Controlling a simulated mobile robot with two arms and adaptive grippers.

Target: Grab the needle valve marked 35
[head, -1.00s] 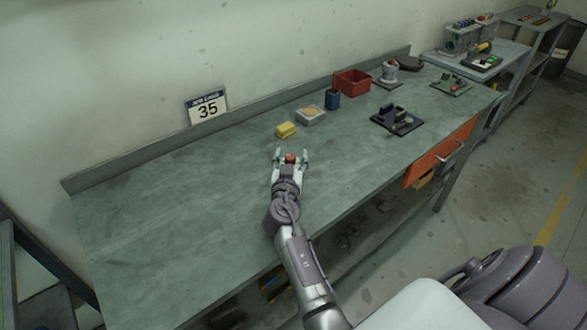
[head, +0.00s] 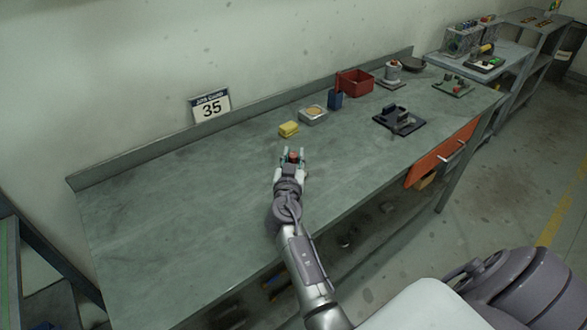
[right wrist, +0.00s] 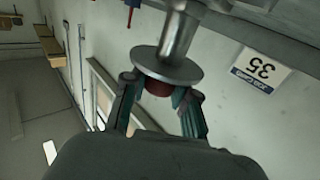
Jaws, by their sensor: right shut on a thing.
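The needle valve shows in the right wrist view as a metal stem with a wide round disc (right wrist: 165,66) and a dark red part (right wrist: 158,88) below it. In the head view only its small red top (head: 293,155) shows, above the grey bench. My right gripper (head: 294,158) is shut on it, with a finger on each side of the red part in the right wrist view (right wrist: 158,98). I cannot tell whether the valve touches the bench. A card marked 35 (head: 211,106) stands at the bench's back edge. My left gripper is not in view.
On the grey bench (head: 190,190), a yellow block (head: 289,129), a shallow tray (head: 313,114), a blue holder (head: 335,99) and a red bin (head: 356,81) stand behind my gripper. A dark fixture (head: 398,120) stands to the right. The bench's left side is clear.

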